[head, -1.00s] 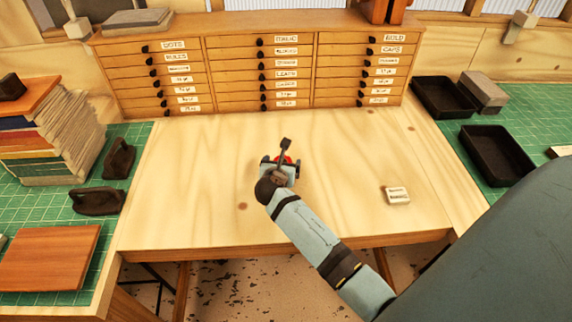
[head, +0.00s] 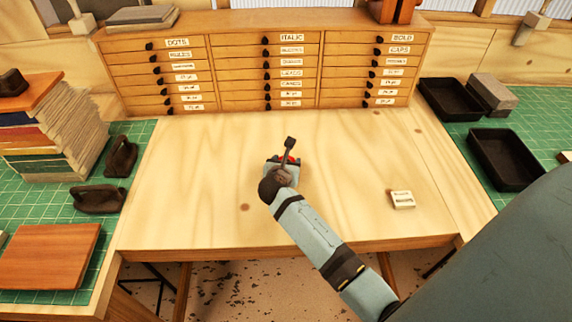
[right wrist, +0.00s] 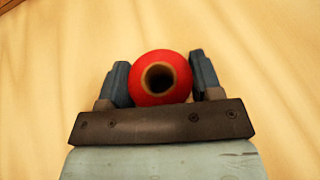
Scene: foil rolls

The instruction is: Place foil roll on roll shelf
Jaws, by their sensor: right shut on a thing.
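The foil roll is red with a hollow pale core, and in the right wrist view the foil roll (right wrist: 160,57) shows end-on between the two fingers. My right gripper (right wrist: 159,78) is shut on it, with a finger against each side. In the head view my right gripper (head: 282,163) is over the middle of the wooden worktop, and it hides most of the roll. I cannot tell whether the roll touches the worktop. I cannot make out a roll shelf for certain. My left gripper is not in view.
A wide drawer cabinet (head: 265,70) with labelled drawers stands at the back. A small pale labelled block (head: 402,200) lies right of the gripper. Black trays (head: 503,158) are at right; stacked books (head: 60,138) are at left. The worktop (head: 190,185) is otherwise mostly clear.

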